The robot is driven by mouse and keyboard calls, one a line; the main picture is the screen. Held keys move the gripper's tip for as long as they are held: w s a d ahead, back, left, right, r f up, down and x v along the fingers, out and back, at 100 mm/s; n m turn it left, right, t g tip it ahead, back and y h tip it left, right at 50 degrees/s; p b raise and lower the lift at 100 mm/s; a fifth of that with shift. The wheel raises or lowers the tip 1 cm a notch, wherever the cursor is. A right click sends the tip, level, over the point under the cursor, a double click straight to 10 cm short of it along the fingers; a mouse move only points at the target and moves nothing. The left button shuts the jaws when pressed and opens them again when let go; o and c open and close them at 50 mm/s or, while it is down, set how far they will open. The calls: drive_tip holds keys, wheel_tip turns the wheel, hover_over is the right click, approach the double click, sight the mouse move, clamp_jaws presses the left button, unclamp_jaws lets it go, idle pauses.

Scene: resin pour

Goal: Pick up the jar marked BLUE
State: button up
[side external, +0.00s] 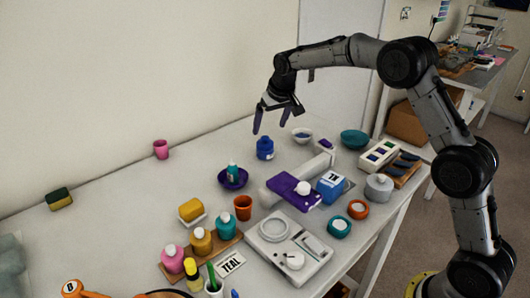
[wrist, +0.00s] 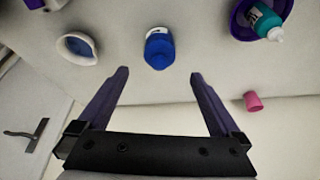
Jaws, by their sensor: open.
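A blue jar (side external: 265,149) with a pale label stands upright on the table near the wall side in the side view. The lettering on its label is too small to read. In the wrist view the blue jar (wrist: 159,50) lies ahead of the fingertips, roughly centred between them. My gripper (side external: 273,122) is open and empty, above the jar in the side view, with its fingers pointing down. In the wrist view its two dark purple fingers (wrist: 160,74) are spread apart, and nothing is between them.
A white bowl (side external: 302,135) stands right of the jar. A purple bowl (side external: 233,178) holding a teal bottle (side external: 233,171) is in front of it to the left. A pink cup (side external: 161,149) stands farther left. The table around the jar is mostly clear.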

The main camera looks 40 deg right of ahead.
sight(266, 138)
drive_tip(key=x, duration=0.9)
drive_tip(key=shift+w, duration=0.1)
drive_tip(key=shift+r, duration=0.1)
drive_tip(key=c, duration=1.6)
